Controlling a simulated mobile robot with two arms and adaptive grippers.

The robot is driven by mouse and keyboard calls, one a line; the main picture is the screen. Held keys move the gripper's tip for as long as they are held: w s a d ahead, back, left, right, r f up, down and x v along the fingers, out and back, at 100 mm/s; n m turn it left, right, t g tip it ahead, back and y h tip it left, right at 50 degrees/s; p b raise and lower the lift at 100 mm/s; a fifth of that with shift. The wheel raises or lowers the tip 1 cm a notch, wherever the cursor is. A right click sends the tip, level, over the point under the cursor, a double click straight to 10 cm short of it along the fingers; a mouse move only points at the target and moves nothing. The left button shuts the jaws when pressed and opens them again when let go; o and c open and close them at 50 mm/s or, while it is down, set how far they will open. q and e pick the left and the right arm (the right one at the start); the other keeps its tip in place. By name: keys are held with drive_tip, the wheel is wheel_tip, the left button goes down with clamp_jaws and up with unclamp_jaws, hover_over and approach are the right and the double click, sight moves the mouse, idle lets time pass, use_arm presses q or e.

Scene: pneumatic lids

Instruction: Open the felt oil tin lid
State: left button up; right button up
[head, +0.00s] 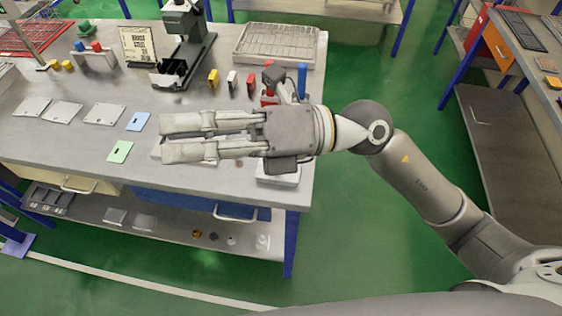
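My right gripper (164,138) is stretched out to the left above the grey workbench (60,148). Its two pale fingers lie apart with a gap between them, and I see nothing held in it. I cannot pick out the felt oil tin or its lid for sure. A pale, low box-like thing (279,179) near the bench's right front edge is partly hidden under the gripper's body. Another pale edge shows under the fingertips, mostly covered. Whether either is the tin I cannot tell. My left gripper is not in view.
A microscope-like stand (188,45), a grey slotted tray (276,45) and small yellow, white, red and blue pieces stand behind the gripper. A green card (120,152), a blue card (137,121) and grey plates (103,114) lie left. Green floor (370,240) is clear at right.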

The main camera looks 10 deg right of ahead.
drive_tip(key=w+d+f+n+t+h, duration=0.1)
drive_tip(key=w+d+f+n+h, duration=0.1)
drive_tip(key=f+h, duration=0.35)
drive_tip(key=w+d+f+n+h, duration=0.1)
drive_tip(key=d+f+h, duration=0.1)
drive_tip(key=f+h, duration=0.35)
drive_tip(key=w+d+f+m+t+h, duration=0.1)
drive_tip(key=w+d+f+t+h, duration=0.35)
drive_tip(key=d, duration=0.75)
drive_tip(key=shift+g+h, duration=0.35)
drive_tip(key=shift+g, duration=0.2)
drive_tip(key=x, duration=0.4)
drive_tip(key=w+p+x, duration=0.1)
drive_tip(key=x, duration=0.3)
drive_tip(key=w+p+x, duration=0.1)
drive_tip(key=x, duration=0.3)
drive_tip(key=shift+r, duration=0.15)
drive_tip(key=shift+c, duration=0.3)
clamp_jaws()
